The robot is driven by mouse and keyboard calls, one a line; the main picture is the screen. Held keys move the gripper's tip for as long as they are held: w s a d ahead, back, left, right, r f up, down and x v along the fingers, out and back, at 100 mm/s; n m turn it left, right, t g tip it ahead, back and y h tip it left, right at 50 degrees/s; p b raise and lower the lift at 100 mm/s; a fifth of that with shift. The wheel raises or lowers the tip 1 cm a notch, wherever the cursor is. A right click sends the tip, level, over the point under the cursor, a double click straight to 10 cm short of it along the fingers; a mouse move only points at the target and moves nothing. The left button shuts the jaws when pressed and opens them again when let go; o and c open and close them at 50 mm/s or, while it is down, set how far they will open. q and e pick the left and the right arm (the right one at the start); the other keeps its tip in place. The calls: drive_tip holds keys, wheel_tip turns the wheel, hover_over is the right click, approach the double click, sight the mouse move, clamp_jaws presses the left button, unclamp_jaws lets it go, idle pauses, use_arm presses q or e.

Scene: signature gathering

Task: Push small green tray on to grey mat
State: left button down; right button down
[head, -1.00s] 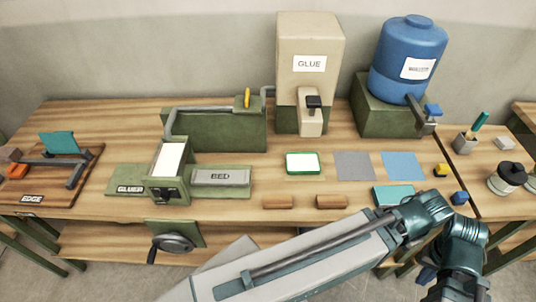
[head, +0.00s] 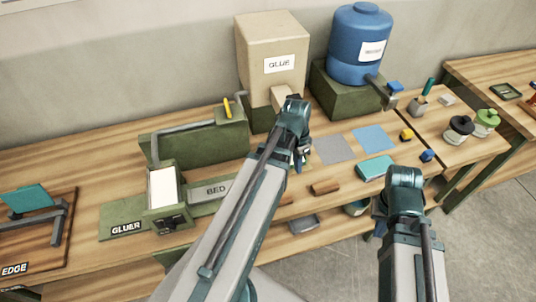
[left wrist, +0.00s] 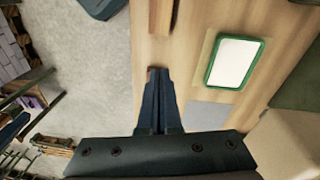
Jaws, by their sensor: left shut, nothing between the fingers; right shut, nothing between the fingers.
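The small green tray (left wrist: 235,62), green-rimmed with a white inside, lies on a tan-green pad in the left wrist view. In the head view my left arm hides it. The grey mat (head: 332,149) lies flat beside it; part of it also shows in the left wrist view (left wrist: 207,115). My left gripper (head: 299,162) is shut and empty, pointing down near the tray and the mat's left edge. In the left wrist view its fingertips (left wrist: 157,72) are apart from the tray. My right gripper (head: 378,212) is shut, partly hidden by its own arm, at the table's front.
A blue mat (head: 373,139) lies right of the grey one. A teal block (head: 375,168) and a brown block (head: 326,187) lie nearer the front. The glue box (head: 271,65) and blue barrel (head: 358,45) stand behind. The bed plate (head: 207,191) is at left.

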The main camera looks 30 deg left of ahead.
use_arm(q)
drive_tip(key=s+a+r+m+t+h+p, duration=0.1)
drive_tip(key=a+r+p, duration=0.15)
drive_tip(key=a, duration=0.85)
drive_tip(key=s+a+r+m+t+p, duration=0.1)
drive_tip(key=a+r, duration=0.2)
drive_tip(key=a, duration=0.7)
drive_tip(key=b+x, duration=0.6)
drive_tip(key=x, duration=0.1)
drive_tip(key=b+x, duration=0.6)
drive_tip(key=b, duration=0.1)
drive_tip(key=w+b+x, duration=0.1)
drive_tip(key=b+x, duration=0.5)
drive_tip(key=x, duration=0.1)
drive_tip(key=shift+w+a+f+b, duration=0.1)
drive_tip(key=shift+f+b, duration=0.15)
drive_tip(key=shift+b, duration=0.05)
drive_tip(key=shift+w+d+r+p, duration=0.2)
drive_tip(key=shift+w+d, duration=0.2)
drive_tip(key=shift+w, duration=0.1)
drive_tip(key=shift+w+d+r+p, duration=0.2)
drive_tip(key=shift+w+d, duration=0.2)
drive_tip(key=shift+w, duration=0.05)
drive_tip(key=shift+w+d, duration=0.5)
drive_tip(key=shift+w, duration=0.05)
drive_tip(key=shift+w+d, duration=1.15)
drive_tip(key=shift+w, duration=0.2)
drive_tip(key=shift+s+a, duration=0.1)
drive_tip(key=shift+s, duration=0.05)
